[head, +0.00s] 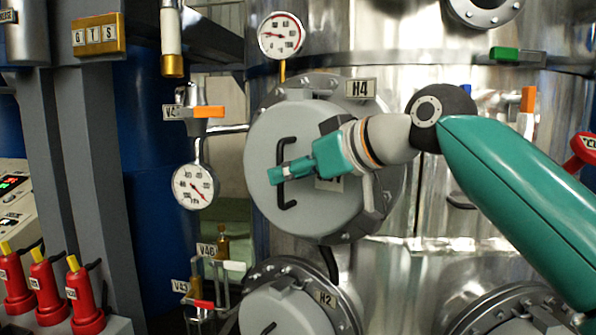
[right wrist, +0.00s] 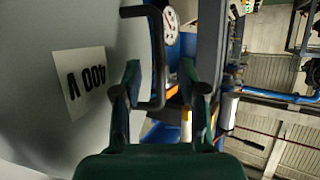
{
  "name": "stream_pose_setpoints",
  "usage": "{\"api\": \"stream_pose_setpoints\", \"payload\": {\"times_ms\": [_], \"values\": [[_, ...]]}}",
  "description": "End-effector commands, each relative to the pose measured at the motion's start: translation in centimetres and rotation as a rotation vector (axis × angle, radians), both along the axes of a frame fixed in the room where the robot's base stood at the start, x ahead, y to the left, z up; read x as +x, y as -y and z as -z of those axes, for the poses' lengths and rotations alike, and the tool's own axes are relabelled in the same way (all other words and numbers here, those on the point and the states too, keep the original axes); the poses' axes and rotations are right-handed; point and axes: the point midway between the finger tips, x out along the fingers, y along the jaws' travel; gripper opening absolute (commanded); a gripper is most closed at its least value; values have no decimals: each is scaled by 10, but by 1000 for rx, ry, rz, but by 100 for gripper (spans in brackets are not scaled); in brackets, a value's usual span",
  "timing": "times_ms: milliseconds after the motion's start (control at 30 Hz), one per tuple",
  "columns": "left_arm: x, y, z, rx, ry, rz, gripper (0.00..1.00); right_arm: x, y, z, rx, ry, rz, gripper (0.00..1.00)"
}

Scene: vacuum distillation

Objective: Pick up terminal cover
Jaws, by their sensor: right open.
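The terminal cover (head: 285,125) is a large round grey lid at H4 on the steel vessel, with a black bar handle (head: 288,203). My right gripper (head: 280,174) reaches in from the right, in front of the cover at the handle. In the right wrist view, my right gripper (right wrist: 159,78) is open. The handle (right wrist: 158,55) shows between its two fingers, with gaps at the sides, so it does not look gripped. The cover's face (right wrist: 35,50) fills the left side there, with a white 400 V label (right wrist: 82,82). My left gripper is not in view.
Two pressure gauges (head: 281,36) (head: 194,186) and an orange-handled valve (head: 208,112) sit close to the cover's left. A second round cover, H2 (head: 275,318), lies below. Several red connectors (head: 85,297) stand at the lower left.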

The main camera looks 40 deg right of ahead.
Motion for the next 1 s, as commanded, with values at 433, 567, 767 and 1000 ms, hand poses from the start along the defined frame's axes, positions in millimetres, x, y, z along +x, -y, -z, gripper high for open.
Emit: {"api": "stream_pose_setpoints", "payload": {"times_ms": [433,567,767,1000], "values": [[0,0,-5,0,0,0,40,30,-5,13,-1,0,0,41],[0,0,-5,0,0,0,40,30,-5,13,-1,-1,0,30],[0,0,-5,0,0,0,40,30,-5,13,-1,-1,0,0],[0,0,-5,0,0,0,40,30,-5,12,-1,0,0,0]]}}
